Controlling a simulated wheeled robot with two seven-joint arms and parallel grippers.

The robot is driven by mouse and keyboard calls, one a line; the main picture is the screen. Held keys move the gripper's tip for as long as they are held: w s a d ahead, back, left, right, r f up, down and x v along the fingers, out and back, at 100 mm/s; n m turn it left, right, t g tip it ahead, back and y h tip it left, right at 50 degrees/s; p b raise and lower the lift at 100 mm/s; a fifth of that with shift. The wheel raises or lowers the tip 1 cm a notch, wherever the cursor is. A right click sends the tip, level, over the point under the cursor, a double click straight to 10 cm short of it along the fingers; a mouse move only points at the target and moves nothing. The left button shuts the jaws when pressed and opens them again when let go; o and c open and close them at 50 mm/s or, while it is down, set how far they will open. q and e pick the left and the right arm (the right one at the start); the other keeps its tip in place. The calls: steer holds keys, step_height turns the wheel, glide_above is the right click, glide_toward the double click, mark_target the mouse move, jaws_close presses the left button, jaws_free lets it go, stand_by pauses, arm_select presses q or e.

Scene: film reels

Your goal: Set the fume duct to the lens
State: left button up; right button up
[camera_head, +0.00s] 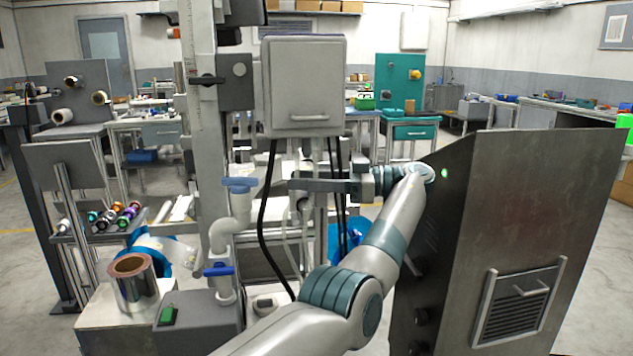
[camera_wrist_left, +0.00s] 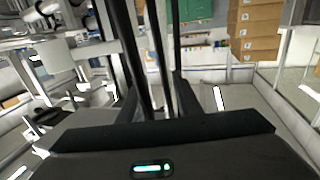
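My left gripper (camera_head: 303,182) points left below the grey box in the head view. In the left wrist view its two dark fingers (camera_wrist_left: 157,100) stand apart, with black cables (camera_wrist_left: 139,55) showing between and beyond them. I see nothing clearly clamped. In the head view a black cable (camera_head: 265,225) hangs left of the fingers, and a pale hose (camera_head: 288,232) hangs just below them. A light grey pipe (camera_head: 224,238) with blue handles stands further left. I cannot tell which of these is the fume duct. No lens is clearly identifiable. My right gripper is out of view.
The grey box (camera_head: 303,88) hangs above the gripper. A large dark metal cabinet (camera_head: 530,215) stands close on the right, beside my forearm. A silver film roll (camera_head: 133,280) stands on a block at the lower left. A rack of small colored reels (camera_head: 115,216) is behind it.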

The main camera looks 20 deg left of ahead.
arm_select(q)
steer(key=shift+v, duration=1.25)
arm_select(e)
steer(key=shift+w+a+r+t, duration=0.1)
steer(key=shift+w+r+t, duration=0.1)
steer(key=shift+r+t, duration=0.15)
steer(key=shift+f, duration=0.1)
